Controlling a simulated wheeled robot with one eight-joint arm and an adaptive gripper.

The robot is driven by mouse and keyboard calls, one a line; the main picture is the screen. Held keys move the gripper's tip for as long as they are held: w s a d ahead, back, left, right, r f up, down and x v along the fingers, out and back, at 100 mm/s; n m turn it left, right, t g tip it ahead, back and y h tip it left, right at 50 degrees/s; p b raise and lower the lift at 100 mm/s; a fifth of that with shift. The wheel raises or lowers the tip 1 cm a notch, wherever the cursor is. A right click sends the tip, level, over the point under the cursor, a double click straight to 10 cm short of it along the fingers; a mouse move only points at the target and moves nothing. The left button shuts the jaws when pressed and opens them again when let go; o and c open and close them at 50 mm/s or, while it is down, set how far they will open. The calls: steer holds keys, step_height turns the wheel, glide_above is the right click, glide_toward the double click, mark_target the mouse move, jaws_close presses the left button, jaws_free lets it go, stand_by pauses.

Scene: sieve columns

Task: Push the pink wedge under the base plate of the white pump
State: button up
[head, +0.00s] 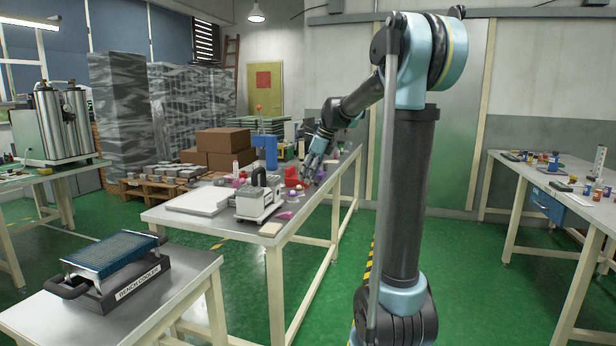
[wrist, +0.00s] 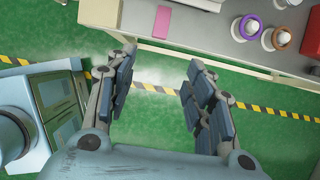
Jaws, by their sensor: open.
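The white pump (head: 258,198) with a dark handle stands on its base plate on the long middle table. A small flat pink piece (head: 284,215) lies just right of the pump near the table edge; it looks like the pink wedge, but its slope is too small to make out. In the wrist view a pink rectangle (wrist: 162,22) lies at the table edge; I cannot tell whether it is the same piece. My gripper (head: 316,158) is farther along the table's right side. In the wrist view my gripper (wrist: 160,65) is open and empty, its fingers over the floor beside the table.
A white slab (head: 200,201) lies left of the pump, and a blue stand (head: 265,153) and red block (head: 292,177) are behind it. Purple (wrist: 252,27) and orange (wrist: 281,39) rings with white balls sit near the table edge. Green floor right of the table is clear.

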mark_target(283, 215)
steer(key=x, duration=1.7)
steer(key=shift+f, duration=0.2)
steer(key=c, duration=1.1)
